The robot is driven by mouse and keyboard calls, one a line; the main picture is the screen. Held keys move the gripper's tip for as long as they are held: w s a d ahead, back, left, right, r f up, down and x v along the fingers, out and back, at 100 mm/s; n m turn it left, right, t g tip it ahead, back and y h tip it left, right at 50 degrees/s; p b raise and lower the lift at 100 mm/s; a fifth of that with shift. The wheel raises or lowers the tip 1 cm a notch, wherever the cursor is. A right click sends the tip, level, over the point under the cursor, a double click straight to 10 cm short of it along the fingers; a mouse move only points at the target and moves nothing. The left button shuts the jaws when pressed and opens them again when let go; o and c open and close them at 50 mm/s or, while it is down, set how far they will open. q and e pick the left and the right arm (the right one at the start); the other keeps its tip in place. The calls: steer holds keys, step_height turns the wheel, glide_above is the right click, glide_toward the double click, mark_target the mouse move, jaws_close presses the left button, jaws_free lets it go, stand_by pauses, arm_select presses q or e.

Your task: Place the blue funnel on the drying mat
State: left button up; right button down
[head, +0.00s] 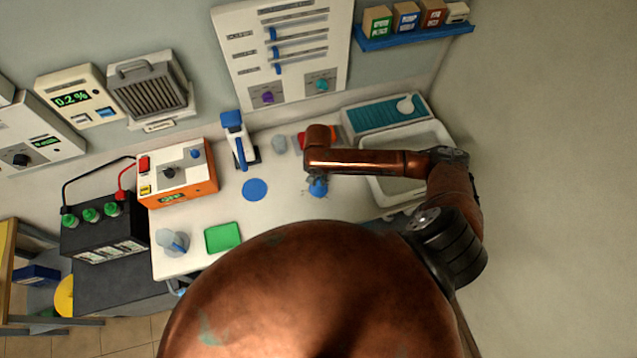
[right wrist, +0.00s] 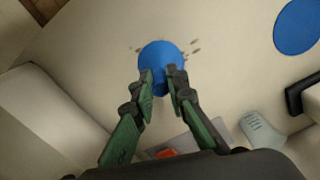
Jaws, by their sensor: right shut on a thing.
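The blue funnel (head: 318,187) is on or just above the white worktop, near its front right. In the right wrist view the funnel (right wrist: 161,56) sits between the green-and-black fingertips of my right gripper (right wrist: 160,82), which is shut on its narrow part. In the head view my right gripper (head: 317,178) is small and partly hidden by the arm. I cannot tell if the funnel touches the worktop. A teal ribbed mat (head: 375,114), which looks like the drying mat, lies behind the sink with a white object on it. My left gripper is not in view.
The sink (head: 405,182) lies right of the funnel. A blue disc (head: 255,189) and green square (head: 222,237) lie to the left. A grey cup (head: 279,144) and a blue-and-white tool on a stand (head: 238,138) are behind. Brown specks surround the funnel.

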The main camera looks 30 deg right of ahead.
mark_target(319, 185)
steer(key=shift+f, duration=1.4)
steer(key=shift+s+f, duration=0.1)
steer(key=shift+f, duration=0.05)
steer(key=c, duration=1.9)
jaws_free()
steer(key=shift+r, duration=0.2)
